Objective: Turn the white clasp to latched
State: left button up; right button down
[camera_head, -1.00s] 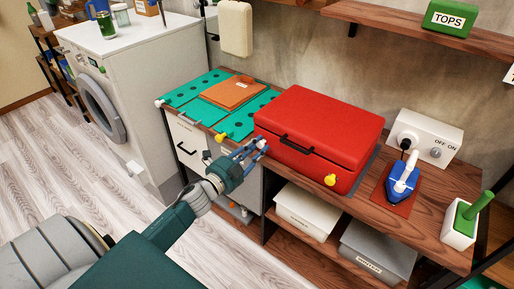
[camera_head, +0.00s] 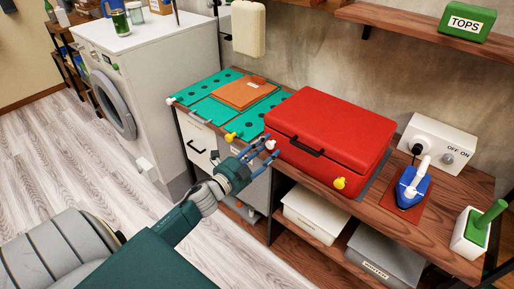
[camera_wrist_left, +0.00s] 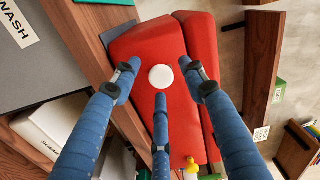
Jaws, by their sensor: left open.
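The red case (camera_head: 325,128) stands closed on the wooden bench, with a dark handle (camera_head: 293,145) on its front. The white clasp (camera_head: 270,144) is a small round knob at the left end of the front. In the left wrist view the white clasp (camera_wrist_left: 161,77) shows as a round disc on the red face, close to the lid seam. My left gripper (camera_head: 267,153) is open in front of it. In the wrist view its blue fingers (camera_wrist_left: 160,82) spread around the clasp, with no clear contact. A yellow clasp (camera_head: 339,183) sits at the front's right end.
A teal board (camera_head: 205,107) with an orange-brown panel (camera_head: 245,92) lies left of the case. A blue iron (camera_head: 410,188) and a white switch box (camera_head: 437,140) stand to its right. Storage boxes (camera_head: 316,217) fill the shelf below. Floor in front is clear.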

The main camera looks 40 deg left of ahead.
pick_arm(q)
jog(key=s+a, duration=0.1)
jog(key=s, duration=1)
jog(key=shift+s, duration=0.25)
jog(key=s+d+f+n+g+y, duration=0.1)
jog(key=s+f+n+g, duration=0.25)
jog(key=f, duration=0.75)
jog(key=s+f+n+g+y, duration=0.15)
jog(key=s+f, duration=0.25)
jog(key=f, duration=0.8)
jog(key=s+d+f+n+g, duration=0.1)
jog(key=s+f+n+g, duration=0.25)
jog(key=f, duration=0.75)
jog(key=s+d+f+n+g, duration=0.1)
jog(key=s+d+f+g, duration=0.1)
jog(key=s+d+f, duration=0.2)
jog(key=s+d+f+n+g+h, duration=0.1)
jog(key=s+d+f+n+g, duration=0.1)
jog(key=s+d+f, duration=0.3)
jog(key=s+d+f+n+g, duration=0.2)
jog(key=s+d+f+g, duration=0.2)
jog(key=s+f, duration=0.7)
jog(key=s, duration=0.9)
jog(key=shift+s+d+f, duration=0.15)
jog(key=shift+s+f, duration=0.15)
jog(key=shift+g, duration=0.25)
